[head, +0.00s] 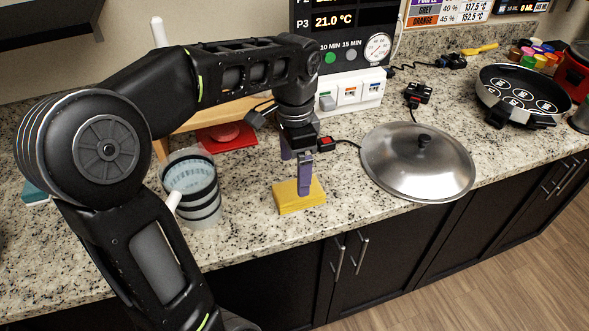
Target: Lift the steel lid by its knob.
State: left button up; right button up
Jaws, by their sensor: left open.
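The steel lid (398,172) is a wide, shiny dome lying on the granite counter right of centre, its near rim close to the counter's front edge. Its small dark knob (424,141) stands up at the top and is clear of any gripper. My left gripper (296,166) points down to the left of the lid, apart from it. Its purple fingers are open, and the nearer one shows in front of a yellow block (285,200). I cannot tell whether it touches the block. My right gripper is out of view.
A striped clear cup (203,213) stands left of the yellow block. A black multi-cup pan (548,112) and several coloured caps (540,60) are at the right. A panel with a gauge (377,48) stands behind. A black plug with cable (417,94) lies behind the lid.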

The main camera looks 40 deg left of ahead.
aim_at(418, 163)
jog(key=k, duration=1)
